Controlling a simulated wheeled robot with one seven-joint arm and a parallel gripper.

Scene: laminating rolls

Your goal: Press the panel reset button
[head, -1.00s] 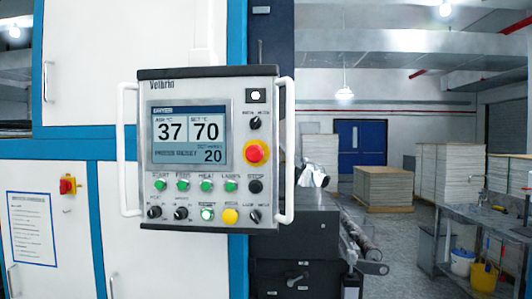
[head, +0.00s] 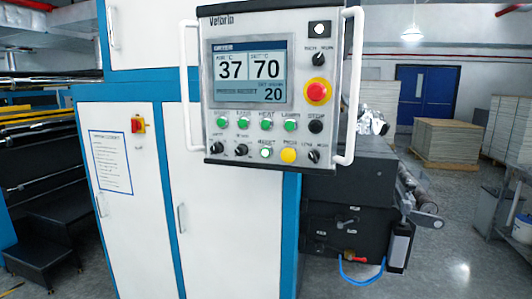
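The control panel (head: 230,125) is a grey box with a white handle on each side, mounted in front of the machine. Its screen (head: 250,72) reads 37 and 70, with a "press reset" line and 20 below. The reset button (head: 266,153) is in the bottom row, lit pale green-white, between a black knob and the yellow button (head: 288,155). A row of green buttons (head: 266,124) sits above it. A red emergency stop (head: 317,91) on a yellow ring is at the right. My gripper is not in the head view.
White machine cabinet doors (head: 225,235) with blue frames stand below and left of the panel. A dark machine unit (head: 350,190) with a roller is to the right. Stacked sheets (head: 440,140) stand farther back. Grey floor (head: 455,250) is open at the lower right.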

